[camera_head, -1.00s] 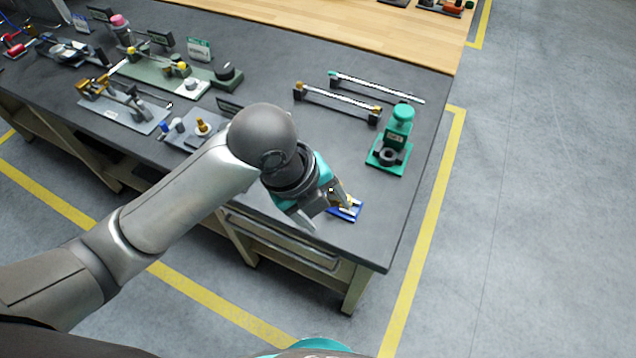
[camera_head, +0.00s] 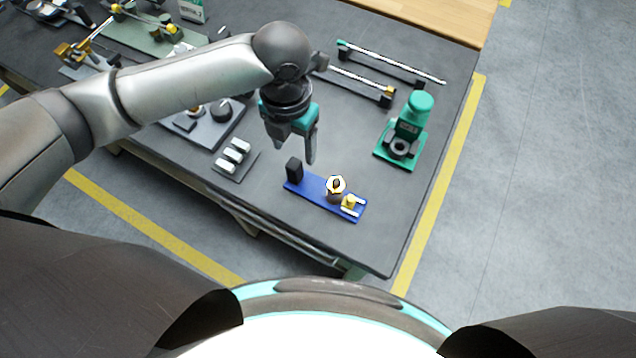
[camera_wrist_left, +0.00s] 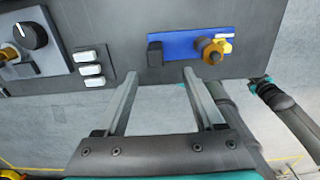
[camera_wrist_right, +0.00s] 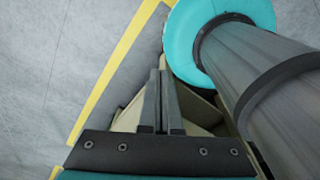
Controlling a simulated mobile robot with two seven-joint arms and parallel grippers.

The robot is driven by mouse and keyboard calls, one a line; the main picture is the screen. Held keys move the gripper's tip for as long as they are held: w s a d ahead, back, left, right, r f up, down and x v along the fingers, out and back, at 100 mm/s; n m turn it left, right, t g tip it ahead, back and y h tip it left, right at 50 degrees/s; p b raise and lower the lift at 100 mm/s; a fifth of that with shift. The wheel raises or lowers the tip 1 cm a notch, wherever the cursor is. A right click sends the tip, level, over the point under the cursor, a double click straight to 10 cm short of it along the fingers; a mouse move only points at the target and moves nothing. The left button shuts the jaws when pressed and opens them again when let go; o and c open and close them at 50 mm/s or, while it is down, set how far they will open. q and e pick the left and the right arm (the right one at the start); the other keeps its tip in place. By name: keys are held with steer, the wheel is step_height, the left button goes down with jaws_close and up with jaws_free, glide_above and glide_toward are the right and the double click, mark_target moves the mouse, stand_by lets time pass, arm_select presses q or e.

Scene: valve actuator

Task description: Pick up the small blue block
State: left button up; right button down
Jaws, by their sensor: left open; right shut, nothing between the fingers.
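The only blue thing in sight is a flat, narrow blue plate (camera_head: 311,190) near the front edge of the table. It carries a black block (camera_head: 294,170) at one end and a brass knob (camera_head: 335,186) with yellow and white parts at the other. My left gripper (camera_head: 297,150) is open and empty, pointing down above the table behind the black block. In the left wrist view the blue plate (camera_wrist_left: 180,46) lies beyond the open fingertips (camera_wrist_left: 162,72), apart from them. My right gripper (camera_wrist_right: 161,74) shows only in its wrist view, shut and empty, away from the plate.
A green press-like device (camera_head: 408,130) stands right of the plate. White switches on a grey pad (camera_head: 233,155) lie to its left. Two rod holders (camera_head: 385,72) are behind. Bare tabletop (camera_head: 345,130) lies between. The table's front and right edges are close.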

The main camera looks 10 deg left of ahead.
mark_target(294, 163)
arm_select(q)
steer(key=shift+f, duration=1.2)
steer(key=shift+w+f, duration=0.1)
steer(key=shift+f, duration=0.4)
steer(key=f, duration=0.4)
steer(key=shift+w+a+f, duration=0.15)
steer(key=shift+a+f, duration=0.15)
steer(key=shift+f, duration=0.05)
steer(key=c, duration=0.4)
jaws_close()
arm_select(e)
steer(key=shift+w+f, duration=0.2)
steer(key=shift+w, duration=0.55)
arm_select(q)
steer(key=shift+w+r, duration=0.1)
